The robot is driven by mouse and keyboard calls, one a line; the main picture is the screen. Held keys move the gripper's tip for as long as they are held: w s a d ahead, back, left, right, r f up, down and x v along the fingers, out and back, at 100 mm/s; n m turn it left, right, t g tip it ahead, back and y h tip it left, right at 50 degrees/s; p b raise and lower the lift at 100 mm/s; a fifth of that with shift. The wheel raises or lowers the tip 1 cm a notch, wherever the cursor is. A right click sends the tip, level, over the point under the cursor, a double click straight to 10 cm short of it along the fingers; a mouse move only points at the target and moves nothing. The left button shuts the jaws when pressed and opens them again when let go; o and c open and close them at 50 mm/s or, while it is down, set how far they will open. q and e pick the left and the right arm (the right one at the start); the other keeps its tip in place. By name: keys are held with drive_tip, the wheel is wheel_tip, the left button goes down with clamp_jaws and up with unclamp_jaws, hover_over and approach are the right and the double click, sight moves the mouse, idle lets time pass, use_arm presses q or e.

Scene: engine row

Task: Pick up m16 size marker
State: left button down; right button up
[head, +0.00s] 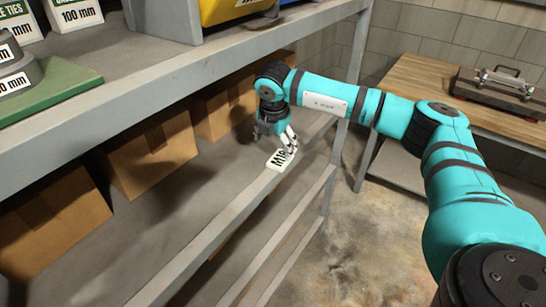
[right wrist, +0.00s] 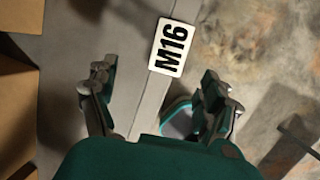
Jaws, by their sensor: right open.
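The M16 size marker (head: 281,160) is a small white plate with black lettering. It lies on the front edge of the grey middle shelf in the head view. In the right wrist view the marker (right wrist: 172,47) is at the top centre, partly past the shelf edge. My right gripper (head: 276,140) is at the marker in the head view, pointing down. In the right wrist view my right gripper (right wrist: 157,85) is open and empty, with its fingers spread and the marker beyond them, not between them. My left gripper is not in view.
Cardboard boxes (head: 152,153) stand along the back of the middle shelf. The upper shelf (head: 140,70) holds a green board (head: 50,95) and a yellow bin (head: 235,8). A wooden workbench (head: 425,80) with a dark case (head: 495,88) stands at right. The shelf near the marker is clear.

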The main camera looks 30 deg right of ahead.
sight(280, 158)
drive_tip(key=shift+s+d+f+p, duration=0.1)
drive_tip(key=shift+d+f+p, duration=0.3)
drive_tip(key=shift+d+f, duration=0.5)
drive_tip(key=shift+d+f+p, duration=0.55)
drive_tip(key=shift+f+p, duration=0.3)
drive_tip(key=shift+p, duration=0.15)
drive_tip(key=x, duration=0.2)
drive_tip(key=p+x, duration=0.1)
drive_tip(key=shift+w+a+f, duration=0.25)
drive_tip(key=shift+w, duration=0.05)
drive_tip(key=c, duration=1.3)
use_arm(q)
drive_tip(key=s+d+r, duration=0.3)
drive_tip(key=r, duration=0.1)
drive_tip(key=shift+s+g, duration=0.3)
use_arm(e)
drive_tip(key=shift+d, duration=0.1)
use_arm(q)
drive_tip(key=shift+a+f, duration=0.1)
use_arm(e)
drive_tip(key=shift+r, duration=0.1)
